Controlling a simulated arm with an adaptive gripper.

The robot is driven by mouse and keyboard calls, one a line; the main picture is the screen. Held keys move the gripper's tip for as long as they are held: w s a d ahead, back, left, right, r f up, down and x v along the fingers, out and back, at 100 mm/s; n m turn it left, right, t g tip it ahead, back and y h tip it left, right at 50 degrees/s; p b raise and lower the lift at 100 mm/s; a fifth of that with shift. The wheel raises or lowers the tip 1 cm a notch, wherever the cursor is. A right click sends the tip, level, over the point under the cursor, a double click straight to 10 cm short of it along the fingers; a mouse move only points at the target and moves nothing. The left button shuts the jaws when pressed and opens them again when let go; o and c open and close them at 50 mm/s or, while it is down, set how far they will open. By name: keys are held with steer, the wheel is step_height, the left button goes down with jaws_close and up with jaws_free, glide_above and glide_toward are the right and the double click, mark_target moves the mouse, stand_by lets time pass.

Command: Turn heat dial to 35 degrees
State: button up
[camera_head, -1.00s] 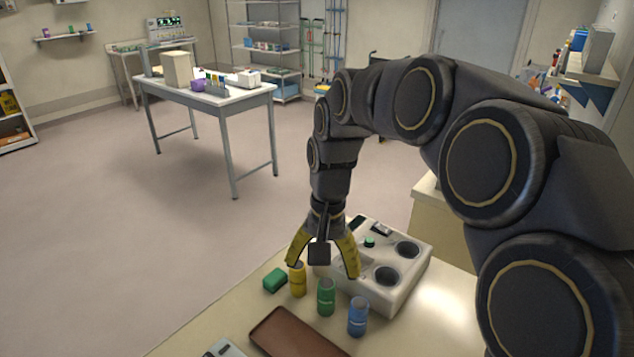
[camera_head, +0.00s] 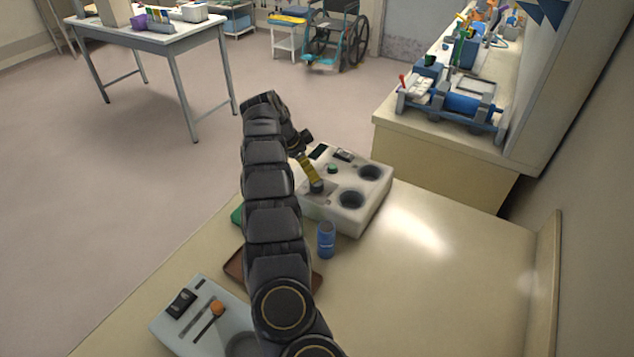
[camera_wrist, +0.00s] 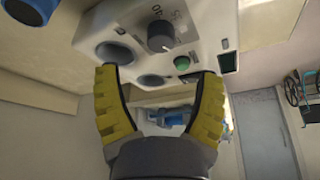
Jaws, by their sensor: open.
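A pale control box (camera_head: 345,222) sits on the bench beyond the blue canister. In the head view a dark knob (camera_head: 316,187), apparently this dial, shows at the lower end of a yellow finger. My gripper (camera_wrist: 158,74) is open and empty, its yellow fingers pointing toward the box. The dial lies past the fingertips, between their lines; contact is not visible. In the head view my gripper (camera_head: 308,170) is partly hidden by my arm.
The box has a green button (camera_wrist: 181,63) and round wells (camera_head: 370,172). A blue canister (camera_head: 326,240), brown tray (camera_head: 235,268), green block (camera_head: 237,215) and grey panel with orange-tipped lever (camera_head: 180,325) are nearby. The bench's right side (camera_head: 440,290) is clear.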

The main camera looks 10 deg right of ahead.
mark_target(317, 183)
steer(key=x, duration=0.7)
steer(key=shift+d+f, duration=0.1)
steer(key=shift+f, duration=0.25)
steer(key=shift+c, duration=0.4)
steer(key=c, duration=1.1)
